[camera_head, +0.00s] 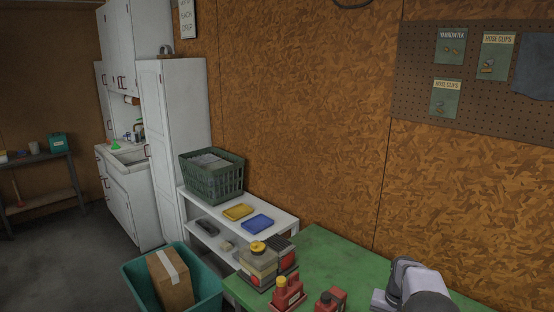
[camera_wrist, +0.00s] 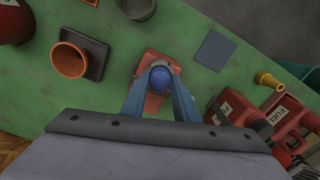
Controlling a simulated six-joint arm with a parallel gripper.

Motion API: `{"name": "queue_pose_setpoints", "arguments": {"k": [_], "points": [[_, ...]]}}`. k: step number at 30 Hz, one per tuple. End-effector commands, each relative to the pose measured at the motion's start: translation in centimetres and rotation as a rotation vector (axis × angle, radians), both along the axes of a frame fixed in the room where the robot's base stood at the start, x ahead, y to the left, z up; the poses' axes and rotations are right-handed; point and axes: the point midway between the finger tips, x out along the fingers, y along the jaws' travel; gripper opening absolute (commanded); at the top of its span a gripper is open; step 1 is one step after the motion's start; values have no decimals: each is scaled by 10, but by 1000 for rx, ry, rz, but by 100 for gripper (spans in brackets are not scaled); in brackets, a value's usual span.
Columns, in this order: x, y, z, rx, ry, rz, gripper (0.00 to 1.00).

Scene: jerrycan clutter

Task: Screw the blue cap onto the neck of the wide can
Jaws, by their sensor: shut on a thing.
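My gripper (camera_wrist: 160,84) is shut on the blue cap (camera_wrist: 161,78), which sits between the two blue-grey fingertips in the wrist view. A red-orange body (camera_wrist: 152,60) shows directly below and around the cap; most of it is hidden by the cap and fingers. It may be the wide can, but I cannot tell. I cannot tell either whether the cap touches a neck or hovers above it. In the head view neither the gripper tips nor the cap can be made out.
Red fuel cans (camera_wrist: 285,122) and a yellow spout (camera_wrist: 268,80) lie at the right of the green table (camera_wrist: 110,105). A teal bin (camera_head: 207,292) stands beside the table.

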Motion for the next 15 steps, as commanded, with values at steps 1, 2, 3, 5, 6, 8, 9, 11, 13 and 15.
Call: {"name": "queue_pose_setpoints", "arguments": {"k": [1,2,3,5,6,8,9,11,13,15], "points": [[0,0,0,0,0,-17,7],[0,0,0,0,0,-32,7],[0,0,0,0,0,-62,7],[0,0,0,0,0,-119,7],[0,0,0,0,0,-163,7],[0,0,0,0,0,-231,7],[0,0,0,0,0,-276,7],[0,0,0,0,0,-334,7],[0,0,0,0,0,-386,7],[0,0,0,0,0,-420,7]]}}
